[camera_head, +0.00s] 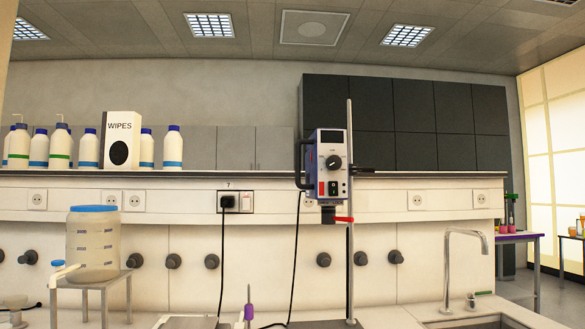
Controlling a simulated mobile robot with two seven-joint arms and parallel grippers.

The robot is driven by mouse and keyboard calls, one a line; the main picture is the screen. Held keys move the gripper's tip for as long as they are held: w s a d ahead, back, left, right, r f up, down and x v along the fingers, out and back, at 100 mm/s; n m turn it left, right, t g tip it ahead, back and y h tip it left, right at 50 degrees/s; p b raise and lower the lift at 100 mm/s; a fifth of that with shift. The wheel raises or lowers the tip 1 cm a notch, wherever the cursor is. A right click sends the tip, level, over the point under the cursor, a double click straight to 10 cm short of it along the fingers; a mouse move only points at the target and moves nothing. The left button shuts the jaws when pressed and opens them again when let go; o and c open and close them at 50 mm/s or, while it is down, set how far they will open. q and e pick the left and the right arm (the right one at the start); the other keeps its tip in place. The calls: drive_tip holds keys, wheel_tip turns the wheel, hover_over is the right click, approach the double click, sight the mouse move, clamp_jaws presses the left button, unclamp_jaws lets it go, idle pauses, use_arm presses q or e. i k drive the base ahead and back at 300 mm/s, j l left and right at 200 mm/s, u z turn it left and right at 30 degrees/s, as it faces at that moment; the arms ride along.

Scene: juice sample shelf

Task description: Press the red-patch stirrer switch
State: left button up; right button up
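The overhead stirrer (331,160) is a grey-blue box clamped on an upright metal rod (350,260) in the middle of the view. Its front has a black dial (333,162) and, lower down, a small red patch (322,188). A dark rocker switch (333,188) with a green mark sits right beside the patch. Whether the switch is on or off is too small to tell. Neither of my grippers shows in the head view.
A bench shelf (420,174) with sockets runs behind the stirrer. A plug (229,202) and hanging cable are left of it. A blue-lidded tank (93,245) stands on a stand at left. A sink tap (466,262) is at right.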

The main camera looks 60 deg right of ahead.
sight(333, 185)
drive_tip(key=i+j+z, duration=0.15)
drive_tip(key=j+z, duration=0.15)
drive_tip(key=i+j+z, duration=0.15)
drive_tip(key=j+z, duration=0.15)
drive_tip(key=z, duration=1.6)
